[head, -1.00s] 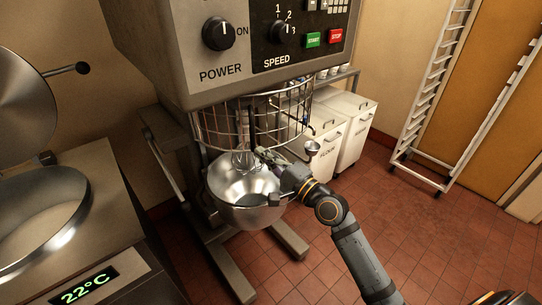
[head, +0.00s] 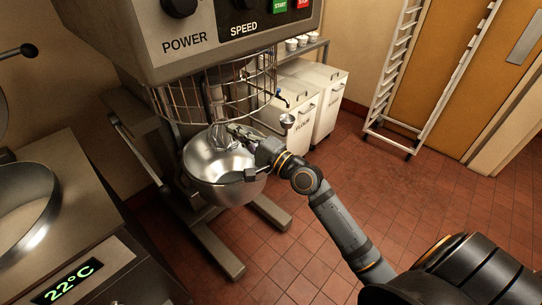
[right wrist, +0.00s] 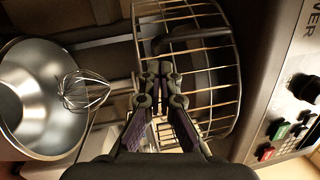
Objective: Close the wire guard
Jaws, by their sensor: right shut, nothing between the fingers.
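The wire guard (head: 181,113) is a cage of curved metal bars under the mixer head, above the bowl. In the right wrist view its bars (right wrist: 218,62) fill the upper middle, with a dark bar crossing them. My right gripper (head: 232,130) is over the bowl's far rim, just below the guard. In the right wrist view its fingertips (right wrist: 161,72) are together and empty, in front of the bars; I cannot tell whether they touch. From the head view I cannot tell how far the guard is turned. My left gripper is not in view.
The steel bowl (head: 205,165) hangs below the guard, with a whisk (right wrist: 84,90) over it. The mixer's control panel (head: 215,32) is above. White bins (head: 295,108) stand behind, a rack (head: 398,70) at the right, and a counter with a pan (head: 25,215) at the left.

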